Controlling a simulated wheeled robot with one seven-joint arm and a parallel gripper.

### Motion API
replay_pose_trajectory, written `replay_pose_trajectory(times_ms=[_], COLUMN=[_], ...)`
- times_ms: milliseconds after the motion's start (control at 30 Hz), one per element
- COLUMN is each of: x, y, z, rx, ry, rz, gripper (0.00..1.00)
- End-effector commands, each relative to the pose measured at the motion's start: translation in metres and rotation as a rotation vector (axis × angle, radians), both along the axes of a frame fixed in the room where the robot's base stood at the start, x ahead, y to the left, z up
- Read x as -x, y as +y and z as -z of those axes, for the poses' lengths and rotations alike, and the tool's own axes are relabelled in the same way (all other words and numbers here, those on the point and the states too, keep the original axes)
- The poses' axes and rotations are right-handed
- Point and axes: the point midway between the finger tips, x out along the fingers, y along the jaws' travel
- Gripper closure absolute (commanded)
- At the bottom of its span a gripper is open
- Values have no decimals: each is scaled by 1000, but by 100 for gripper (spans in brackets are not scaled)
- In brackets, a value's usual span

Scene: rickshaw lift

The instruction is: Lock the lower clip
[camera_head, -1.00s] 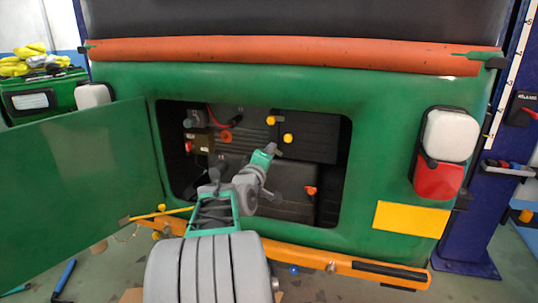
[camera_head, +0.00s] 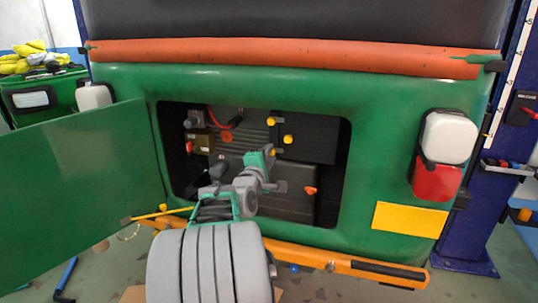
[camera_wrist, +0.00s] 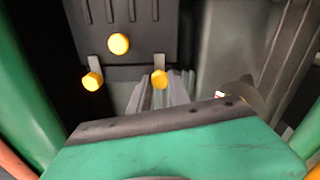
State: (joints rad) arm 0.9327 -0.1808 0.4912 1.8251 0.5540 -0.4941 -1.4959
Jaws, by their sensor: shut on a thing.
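The lower clip (camera_head: 272,152) is a small yellow-knobbed tab at the left edge of the dark box, inside the open rear bay. In the wrist view the lower clip (camera_wrist: 159,79) sits at the grey fingertips. My gripper (camera_head: 269,156), with a teal body, reaches into the bay from below and is shut on this clip. The upper clip (camera_head: 271,120) and a middle yellow knob (camera_head: 288,139) stand free above. The wrist view also shows the upper clip (camera_wrist: 92,81) and the middle knob (camera_wrist: 119,43). My fingers partly hide the lower clip's base.
The bay's green rim (camera_head: 346,170) surrounds my arm. The open green door (camera_head: 85,175) stands at left. The dark box (camera_head: 315,138) lies right of my gripper. The orange bumper (camera_head: 330,263) runs below.

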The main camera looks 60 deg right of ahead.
Motion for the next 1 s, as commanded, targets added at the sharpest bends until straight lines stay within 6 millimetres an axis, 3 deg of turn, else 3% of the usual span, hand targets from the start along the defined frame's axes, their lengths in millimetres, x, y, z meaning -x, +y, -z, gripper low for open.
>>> replay_pose_trajectory(times_ms=[333,367,600,867,1000], x=[0,0,0,0,2], y=[0,0,0,2,21], z=[1,1,1,0,1], rx=[-1,-1,-1,0,2], ry=[3,3,2,1,2], rz=[0,0,0,-1,-2], gripper=[100,74,55,55,55])
